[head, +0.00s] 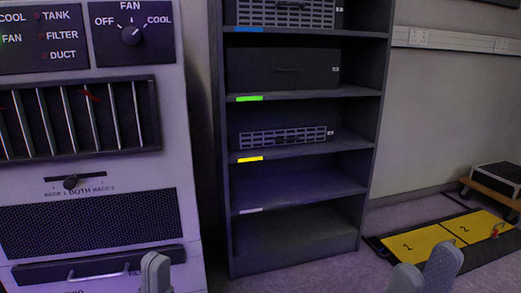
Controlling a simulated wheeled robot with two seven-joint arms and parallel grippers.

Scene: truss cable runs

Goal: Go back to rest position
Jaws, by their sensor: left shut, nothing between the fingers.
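My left gripper (155,272) shows at the bottom edge, in front of the lower right part of the white cooling unit (187,225). Its grey fingertips are together with nothing between them. My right gripper (424,272) shows at the bottom edge, right of the shelf rack, in front of the floor and the near edge of the yellow panels. The rest of both grippers is below the frame.
A dark shelf rack (220,150) stands in the middle, with boxed units on its upper shelves and two empty lower shelves. Yellow numbered panels (420,242) lie on the floor at right. A low wooden dolly (490,192) carries a dark case behind them.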

